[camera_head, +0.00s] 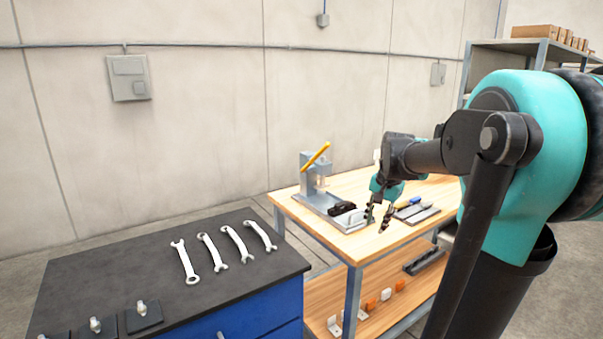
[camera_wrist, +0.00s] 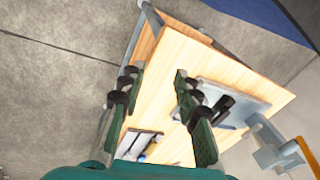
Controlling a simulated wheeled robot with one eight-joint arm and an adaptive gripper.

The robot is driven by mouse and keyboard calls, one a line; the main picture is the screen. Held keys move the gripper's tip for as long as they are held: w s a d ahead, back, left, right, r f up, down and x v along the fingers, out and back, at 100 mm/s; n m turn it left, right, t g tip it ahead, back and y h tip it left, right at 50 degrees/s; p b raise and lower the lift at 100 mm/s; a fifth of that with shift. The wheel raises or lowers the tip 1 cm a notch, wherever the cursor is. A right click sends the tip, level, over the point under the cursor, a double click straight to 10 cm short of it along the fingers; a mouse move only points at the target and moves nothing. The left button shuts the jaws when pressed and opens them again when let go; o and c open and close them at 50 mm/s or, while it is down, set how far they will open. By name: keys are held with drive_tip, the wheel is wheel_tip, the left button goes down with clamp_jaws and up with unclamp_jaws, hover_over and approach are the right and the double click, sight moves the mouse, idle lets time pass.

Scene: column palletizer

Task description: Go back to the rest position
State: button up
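My gripper (camera_head: 378,216) hangs above the front part of the wooden workbench (camera_head: 345,187). In the wrist view my gripper (camera_wrist: 158,85) shows its two dark green fingers spread wide apart. Nothing is between the fingers. The bench top (camera_wrist: 180,60) lies below them. My arm reaches in from the right in the head view, folded down at the elbow and out over the bench.
A grey press with a yellow lever (camera_head: 316,157) stands on a metal plate on the bench. Several wrenches (camera_head: 208,251) lie on a black-topped blue cabinet (camera_head: 165,268) at left. A shelf (camera_head: 520,45) with boxes stands behind my arm. A lower shelf (camera_head: 350,310) holds small parts.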

drive_tip(key=s+a+f+n+t, duration=0.1)
drive_tip(key=s+a+f+n, duration=0.2)
drive_tip(key=s+f+n, duration=0.5)
drive_tip(key=s+f, duration=1)
drive_tip(key=s, duration=0.1)
drive_tip(key=shift+f+n+t+h, duration=0.2)
drive_tip(key=shift+n+t+h, duration=0.1)
drive_tip(key=shift+t+h, duration=0.1)
idle(0.4)
